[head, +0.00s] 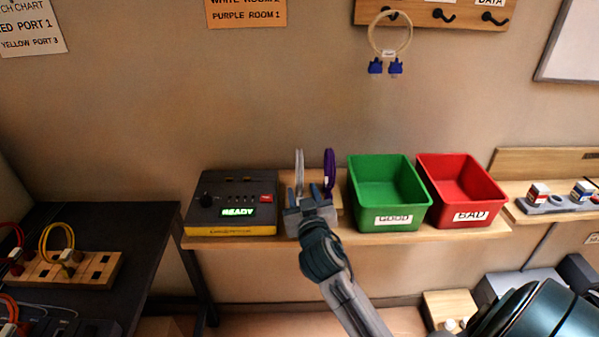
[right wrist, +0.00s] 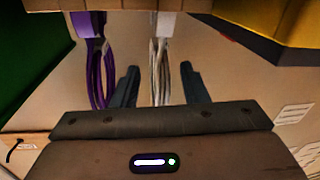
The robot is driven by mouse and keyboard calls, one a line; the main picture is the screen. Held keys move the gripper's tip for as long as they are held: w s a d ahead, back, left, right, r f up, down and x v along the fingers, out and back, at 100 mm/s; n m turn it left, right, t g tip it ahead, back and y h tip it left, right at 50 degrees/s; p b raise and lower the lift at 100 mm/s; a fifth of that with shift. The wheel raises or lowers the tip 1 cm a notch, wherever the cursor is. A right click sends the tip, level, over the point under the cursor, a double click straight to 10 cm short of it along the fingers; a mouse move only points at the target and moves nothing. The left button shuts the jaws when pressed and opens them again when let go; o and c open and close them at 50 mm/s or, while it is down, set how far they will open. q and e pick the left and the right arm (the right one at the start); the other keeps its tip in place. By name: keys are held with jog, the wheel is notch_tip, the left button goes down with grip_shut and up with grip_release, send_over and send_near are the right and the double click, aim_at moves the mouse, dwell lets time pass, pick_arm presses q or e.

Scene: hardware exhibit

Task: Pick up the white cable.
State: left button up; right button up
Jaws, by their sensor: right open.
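The white cable (head: 299,168) is a thin looped bundle standing upright at the shelf, between the tester box and the purple cable. In the right wrist view the white cable (right wrist: 160,65) hangs from a white connector and lies between my two fingers, with a gap on each side. My right gripper (head: 304,192) is open and empty in front of the shelf; its fingers also show in the right wrist view (right wrist: 158,82). The purple cable (head: 329,170) is just to the right of the white one in the head view, and outside the fingers in the wrist view (right wrist: 97,65). My left gripper is out of view.
The tester box (head: 234,205) reading READY is left of the gripper. A green GOOD bin (head: 388,207) and a red BAD bin (head: 465,204) stand to the right. A cable with blue connectors (head: 386,67) hangs on the wall. A dark table (head: 120,225) is at left.

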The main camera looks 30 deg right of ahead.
aim_at(300, 186)
jog(key=x, duration=0.3)
jog(key=shift+w+p, duration=0.2)
jog(key=shift+p, duration=0.1)
jog(key=shift+c, duration=0.4)
grip_shut()
jog(key=shift+r, duration=0.1)
